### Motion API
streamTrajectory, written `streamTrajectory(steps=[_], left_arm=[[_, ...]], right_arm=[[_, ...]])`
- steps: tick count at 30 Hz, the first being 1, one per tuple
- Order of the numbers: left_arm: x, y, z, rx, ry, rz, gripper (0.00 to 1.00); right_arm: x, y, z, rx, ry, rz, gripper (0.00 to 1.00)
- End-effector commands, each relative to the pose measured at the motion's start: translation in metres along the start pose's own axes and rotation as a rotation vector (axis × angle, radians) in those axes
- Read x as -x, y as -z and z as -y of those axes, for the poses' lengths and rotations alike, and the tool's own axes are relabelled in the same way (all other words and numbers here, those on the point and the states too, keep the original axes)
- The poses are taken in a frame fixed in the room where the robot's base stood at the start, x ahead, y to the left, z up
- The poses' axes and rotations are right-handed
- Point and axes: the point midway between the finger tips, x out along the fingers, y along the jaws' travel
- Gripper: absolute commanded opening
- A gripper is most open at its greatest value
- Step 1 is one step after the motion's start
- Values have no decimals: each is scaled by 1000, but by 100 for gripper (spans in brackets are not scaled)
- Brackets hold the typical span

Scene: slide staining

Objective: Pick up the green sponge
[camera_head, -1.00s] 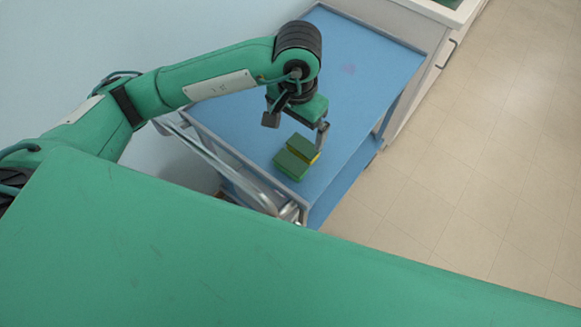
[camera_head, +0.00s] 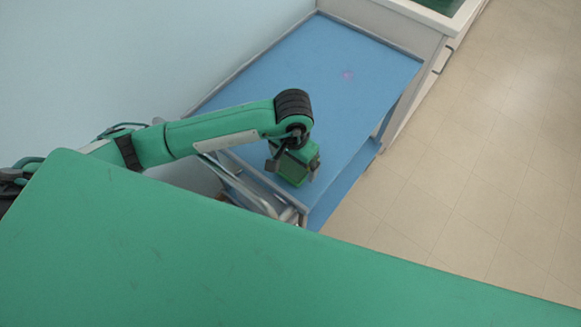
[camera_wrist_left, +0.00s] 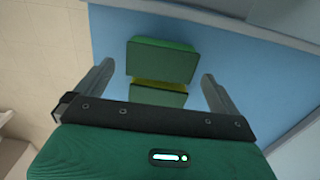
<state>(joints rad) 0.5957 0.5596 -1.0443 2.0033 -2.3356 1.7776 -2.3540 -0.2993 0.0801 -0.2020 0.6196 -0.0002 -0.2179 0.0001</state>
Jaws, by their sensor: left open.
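The green sponge (camera_head: 292,178) lies on the blue cart top near its front corner, partly hidden by my left gripper (camera_head: 293,168). In the left wrist view the green sponge (camera_wrist_left: 160,62) lies around and past the fingertip line. A second sponge, yellow with a dark green face (camera_wrist_left: 158,94), sits beside it, closer to the gripper body in the picture. My left gripper (camera_wrist_left: 157,73) is open, with one finger to each side of the sponges in that view and a gap on both sides. I cannot tell the fingers' exact height above the cart. My right gripper is not in view.
The blue cart top (camera_head: 335,75) is mostly clear behind the sponges. A metal cart handle (camera_head: 245,190) runs along the near left side. A wall stands on the left. A white cabinet (camera_head: 415,25) adjoins the far end, and tiled floor is at right.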

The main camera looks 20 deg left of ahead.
Motion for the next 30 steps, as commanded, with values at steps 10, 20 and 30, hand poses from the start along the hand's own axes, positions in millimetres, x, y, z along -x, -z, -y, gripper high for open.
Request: streamTrajectory(steps=[10,20,30], left_arm=[[-27,-2,0,0,0,-1,100],[-27,-2,0,-1,0,-1,72],[-27,-2,1,0,1,-1,52]], right_arm=[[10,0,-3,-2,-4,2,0],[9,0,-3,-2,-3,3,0],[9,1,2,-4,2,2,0]])
